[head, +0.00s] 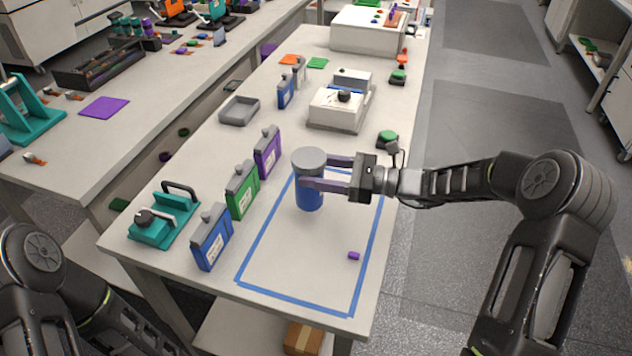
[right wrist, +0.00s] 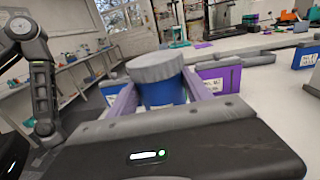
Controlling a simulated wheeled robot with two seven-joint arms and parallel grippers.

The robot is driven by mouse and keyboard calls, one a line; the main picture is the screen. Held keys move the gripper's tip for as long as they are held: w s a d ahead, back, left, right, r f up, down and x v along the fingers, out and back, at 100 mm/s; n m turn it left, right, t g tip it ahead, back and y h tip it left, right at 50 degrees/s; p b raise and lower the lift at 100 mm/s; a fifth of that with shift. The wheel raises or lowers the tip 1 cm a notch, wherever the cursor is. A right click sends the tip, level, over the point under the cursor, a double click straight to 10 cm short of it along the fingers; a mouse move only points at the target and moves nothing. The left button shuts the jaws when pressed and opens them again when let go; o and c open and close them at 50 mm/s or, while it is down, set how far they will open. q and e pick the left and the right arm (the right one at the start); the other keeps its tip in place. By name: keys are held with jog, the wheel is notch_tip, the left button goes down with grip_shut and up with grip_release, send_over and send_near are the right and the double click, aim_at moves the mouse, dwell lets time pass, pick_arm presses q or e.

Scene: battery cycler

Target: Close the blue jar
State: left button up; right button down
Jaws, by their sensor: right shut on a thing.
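The blue jar (head: 309,198) is upright over the far part of the blue-taped rectangle on the table. A grey lid (head: 309,160) sits on top of it; whether it is fully seated cannot be told. My right gripper (head: 318,172) reaches in from the right and is shut on the jar, its two purple fingers on either side. The jar (right wrist: 163,95) and its lid (right wrist: 157,67) also show between the fingers in the right wrist view. Whether the jar's base touches the table is unclear. My left arm shows at the lower left, but its gripper is out of view.
A blue bottle (head: 212,240), a green bottle (head: 242,190) and a purple bottle (head: 267,152) stand left of the taped area. A teal device (head: 155,230) is at the near left. A small purple piece (head: 353,256) lies inside the otherwise clear near part of the tape.

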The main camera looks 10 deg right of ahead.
notch_tip(320, 180, down, 3)
jog(key=shift+p, duration=0.3)
jog(key=shift+f, duration=0.3)
jog(key=shift+f, duration=0.2)
jog(key=shift+c, duration=2.2)
grip_release()
